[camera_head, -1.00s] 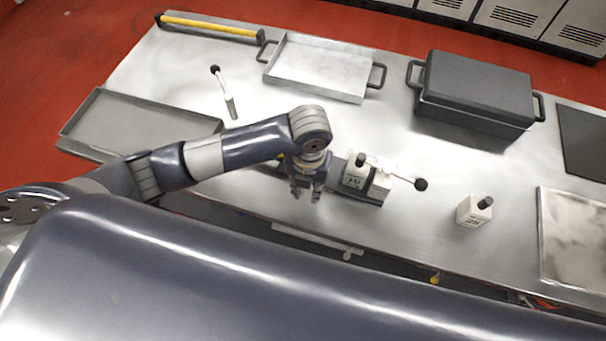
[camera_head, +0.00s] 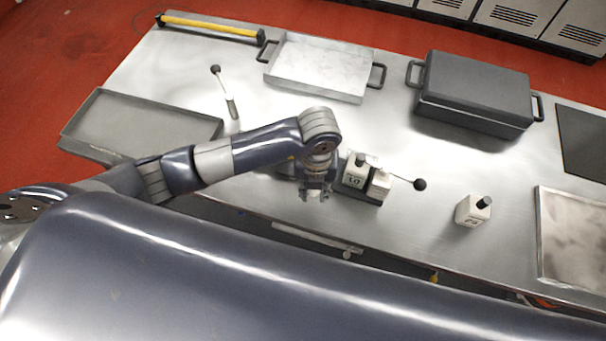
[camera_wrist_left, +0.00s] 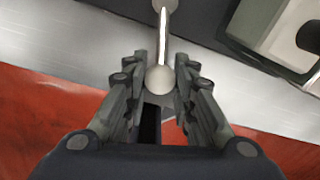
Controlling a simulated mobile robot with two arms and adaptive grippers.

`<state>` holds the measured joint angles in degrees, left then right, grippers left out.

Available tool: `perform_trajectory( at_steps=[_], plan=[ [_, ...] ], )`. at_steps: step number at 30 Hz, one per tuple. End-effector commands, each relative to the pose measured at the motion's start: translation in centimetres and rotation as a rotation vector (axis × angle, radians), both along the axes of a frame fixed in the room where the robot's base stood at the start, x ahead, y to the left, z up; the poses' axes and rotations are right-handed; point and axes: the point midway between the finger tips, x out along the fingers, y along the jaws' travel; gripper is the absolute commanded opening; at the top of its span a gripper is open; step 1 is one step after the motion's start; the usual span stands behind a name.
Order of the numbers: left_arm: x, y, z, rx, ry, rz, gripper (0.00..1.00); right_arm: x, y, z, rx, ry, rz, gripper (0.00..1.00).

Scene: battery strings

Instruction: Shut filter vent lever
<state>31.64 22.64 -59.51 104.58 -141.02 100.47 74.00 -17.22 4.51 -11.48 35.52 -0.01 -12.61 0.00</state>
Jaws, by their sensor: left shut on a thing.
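A metal lever (camera_wrist_left: 163,45) with a pale ball knob (camera_wrist_left: 159,79) shows in the left wrist view. My left gripper (camera_wrist_left: 160,75) is shut on it at the knob, with a finger on each side. In the head view, my left gripper (camera_head: 315,194) is at the table's front edge, just left of a dark base holding white blocks (camera_head: 355,172). The held lever is hidden there by my gripper and arm. My right gripper is not in view.
A rod with a black knob (camera_head: 419,184) sticks out right of the white blocks. A loose white block (camera_head: 473,210) stands further right. Another knobbed lever (camera_head: 225,90), a shallow tray (camera_head: 320,66), a grey tray (camera_head: 130,120) and a dark lidded box (camera_head: 475,90) are behind.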

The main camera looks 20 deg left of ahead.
Motion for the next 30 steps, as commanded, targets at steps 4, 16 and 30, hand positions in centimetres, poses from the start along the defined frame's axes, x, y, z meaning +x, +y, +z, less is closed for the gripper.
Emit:
perform_trajectory(
  at_steps=[4, 16, 30],
  plan=[
    [0.0, 0.0, 0.0, 0.0, 0.001, 0.0, 0.0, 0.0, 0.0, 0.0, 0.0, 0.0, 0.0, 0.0],
    [0.3, -1.2, 0.0, 0.0, 0.001, 0.166, 0.0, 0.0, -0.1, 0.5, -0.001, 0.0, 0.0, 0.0],
    [0.5, -1.5, 0.0, 0.0, 0.0, 0.219, 0.0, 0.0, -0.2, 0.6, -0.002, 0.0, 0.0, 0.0]
  ],
)
